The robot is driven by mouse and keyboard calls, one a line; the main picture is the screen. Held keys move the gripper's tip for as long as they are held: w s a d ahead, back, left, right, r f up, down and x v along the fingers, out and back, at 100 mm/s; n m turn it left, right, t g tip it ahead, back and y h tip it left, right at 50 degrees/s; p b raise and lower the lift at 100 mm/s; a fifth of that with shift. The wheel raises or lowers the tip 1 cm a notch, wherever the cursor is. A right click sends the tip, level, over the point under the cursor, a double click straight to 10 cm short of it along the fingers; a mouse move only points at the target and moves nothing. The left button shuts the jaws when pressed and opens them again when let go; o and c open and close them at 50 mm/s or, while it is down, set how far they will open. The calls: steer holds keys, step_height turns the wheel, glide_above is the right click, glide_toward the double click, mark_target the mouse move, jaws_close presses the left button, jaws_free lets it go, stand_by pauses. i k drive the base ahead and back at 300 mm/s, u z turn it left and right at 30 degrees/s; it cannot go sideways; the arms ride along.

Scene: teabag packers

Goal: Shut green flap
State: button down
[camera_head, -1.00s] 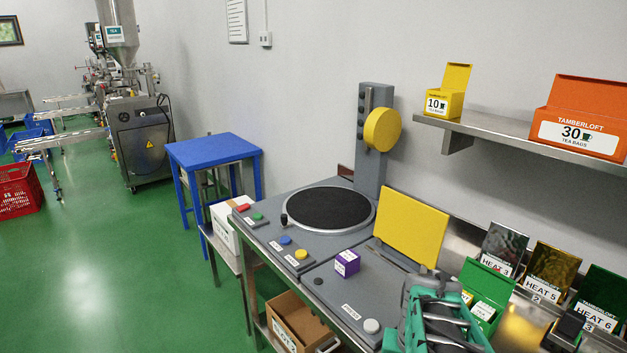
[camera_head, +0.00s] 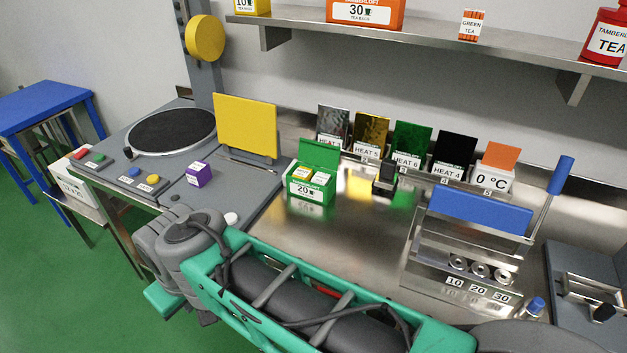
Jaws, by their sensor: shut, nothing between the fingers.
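The green flap (camera_head: 319,152) stands up, open, at the back of a small green tea box (camera_head: 311,194) marked 20. Pale packets with yellow show inside the open box. The box sits on the steel counter, right of the grey machine base with the yellow plate. My arm crosses the bottom of the picture in front of the counter, apart from the box in the view. My gripper cannot be seen.
A yellow plate (camera_head: 246,125) stands upright left of the box, and a purple cube (camera_head: 198,173) lies nearer. Sample cards, including a green one (camera_head: 411,144), line the back. A blue-barred sealer (camera_head: 480,211) with a raised lever stands right.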

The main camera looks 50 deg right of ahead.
mark_target(311, 152)
steer(key=k, duration=0.2)
steer(key=z, duration=2.5)
steer(key=k, duration=0.25)
steer(key=u, duration=0.9)
steer(key=k, duration=1.3)
steer(key=u, duration=0.75)
steer(key=i, duration=1.65)
steer(key=z, duration=0.8)
steer(key=i, duration=0.5)
steer(key=z, duration=0.55)
